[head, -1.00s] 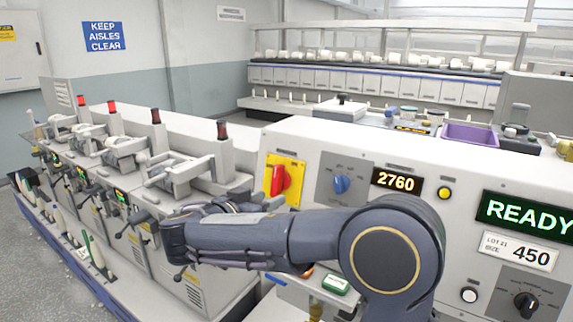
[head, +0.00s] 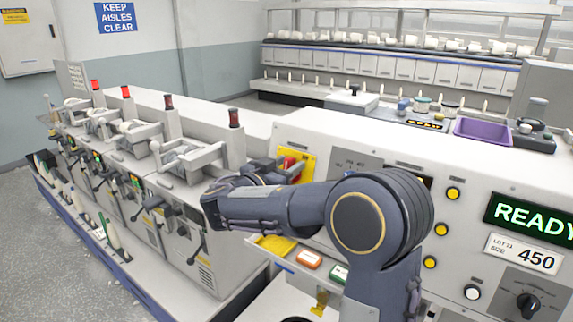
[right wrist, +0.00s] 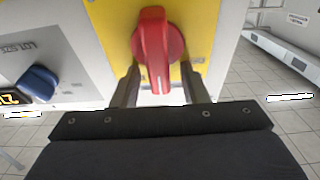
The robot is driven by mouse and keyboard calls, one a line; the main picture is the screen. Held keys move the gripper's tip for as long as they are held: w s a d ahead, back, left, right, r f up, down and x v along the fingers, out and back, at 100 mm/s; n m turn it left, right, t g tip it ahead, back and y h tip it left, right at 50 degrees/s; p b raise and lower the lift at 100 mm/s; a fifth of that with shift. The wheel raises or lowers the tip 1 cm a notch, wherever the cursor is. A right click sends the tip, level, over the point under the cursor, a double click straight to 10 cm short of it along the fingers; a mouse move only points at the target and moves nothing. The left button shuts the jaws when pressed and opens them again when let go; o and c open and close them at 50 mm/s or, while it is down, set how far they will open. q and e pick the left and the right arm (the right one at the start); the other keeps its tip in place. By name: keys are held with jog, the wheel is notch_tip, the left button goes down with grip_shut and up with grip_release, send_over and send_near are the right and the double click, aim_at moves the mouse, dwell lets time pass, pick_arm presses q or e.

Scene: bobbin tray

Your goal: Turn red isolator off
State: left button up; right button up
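The red isolator (head: 291,168) is a rotary handle on a yellow plate (head: 308,164) on the front panel, partly hidden by my right gripper in the head view. In the right wrist view the red handle (right wrist: 154,45) points down in the picture. My right gripper (right wrist: 160,70) is open, with one finger on each side of the handle's lower end. Gaps show between fingers and handle, and I see no clear contact. In the head view my right gripper (head: 282,170) reaches the plate from the left. My left gripper is not in view.
A blue knob (right wrist: 37,82) sits beside the yellow plate. Yellow buttons (head: 453,193), a READY display (head: 530,215) and a black knob (head: 528,305) are on the panel. Spindle units (head: 190,160) stand to the left.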

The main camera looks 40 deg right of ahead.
grip_shut()
jog(key=shift+f+n+b, duration=0.15)
jog(key=shift+n+b, duration=0.15)
jog(key=shift+b, duration=0.25)
jog(key=n+b, duration=0.2)
jog(key=n+t+b, duration=0.1)
jog(key=b, duration=0.2)
jog(key=shift+w+a+f+n+y, duration=0.15)
jog(key=shift+w+f+n+y, duration=0.05)
jog(key=shift+w+n+y, duration=0.2)
jog(key=n+b, duration=0.1)
jog(key=n, duration=0.1)
jog(key=n+t, duration=0.1)
jog(key=n, duration=0.1)
jog(key=n+y+b, duration=0.1)
jog(key=n, duration=0.1)
jog(key=shift+w+a+t+b, duration=0.2)
jog(key=shift+w+t+b, duration=0.1)
jog(key=shift+w, duration=0.05)
jog(key=shift+w+a+f+n+y+p, duration=0.1)
jog(key=shift+f+n+y+p, duration=0.25)
jog(key=shift+n, duration=1.3)
jog(key=shift+w+a+f+n+y+p, duration=0.15)
jog(key=shift+n+y+p, duration=0.3)
jog(key=shift+n, duration=1.15)
jog(key=shift+w+f+n+y+p, duration=0.1)
jog(key=shift+f+n+y+p, duration=0.3)
jog(key=shift+n, duration=1.25)
